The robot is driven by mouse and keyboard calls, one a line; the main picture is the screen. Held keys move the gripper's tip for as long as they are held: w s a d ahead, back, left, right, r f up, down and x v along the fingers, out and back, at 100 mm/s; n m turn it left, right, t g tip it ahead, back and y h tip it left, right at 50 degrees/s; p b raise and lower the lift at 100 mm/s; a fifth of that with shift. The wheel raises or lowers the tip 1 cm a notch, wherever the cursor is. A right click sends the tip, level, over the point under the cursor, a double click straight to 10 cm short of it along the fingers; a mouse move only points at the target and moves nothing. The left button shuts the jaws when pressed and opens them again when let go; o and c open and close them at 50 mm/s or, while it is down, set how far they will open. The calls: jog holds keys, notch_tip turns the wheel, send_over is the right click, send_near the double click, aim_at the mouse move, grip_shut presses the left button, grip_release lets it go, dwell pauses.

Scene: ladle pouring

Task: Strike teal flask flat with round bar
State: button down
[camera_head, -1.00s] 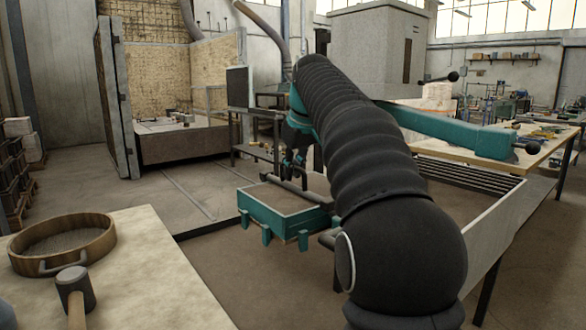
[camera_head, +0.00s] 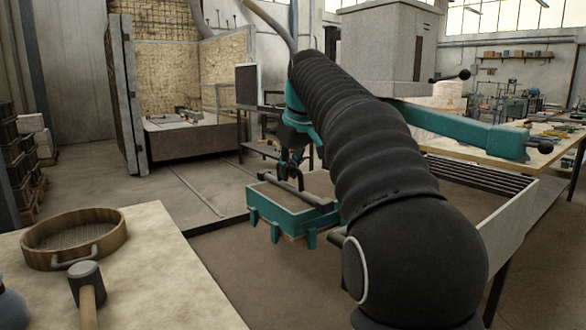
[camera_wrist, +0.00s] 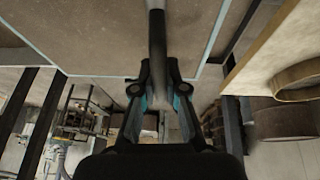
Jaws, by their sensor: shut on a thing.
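The teal flask (camera_head: 262,204) stands in the middle of the head view, filled with brown sand up to about its rim. My gripper (camera_head: 292,166) is over its far left side, partly hidden by my arm. In the wrist view my gripper (camera_wrist: 155,88) is shut on the round bar (camera_wrist: 157,40), a dark rod that runs away from the fingers over the sand. The bar also shows in the head view (camera_head: 312,194), lying low across the flask top. I cannot tell whether it touches the sand. The flask's thin teal edge (camera_wrist: 30,36) shows in the wrist view.
A bench (camera_head: 165,265) at the lower left holds a round wooden sieve (camera_head: 122,238) and a mallet (camera_head: 85,280). A pale-sided trough (camera_head: 508,222) is right of the flask, behind my arm. Open floor lies left of the flask.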

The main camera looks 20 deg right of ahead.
jog(key=shift+d+y, duration=0.2)
jog(key=shift+y, duration=0.1)
jog(key=shift+a, duration=0.1)
jog(key=s+a, duration=0.2)
jog(key=a, duration=0.4)
dwell(0.9)
notch_tip(320, 180, up, 7)
dwell(0.9)
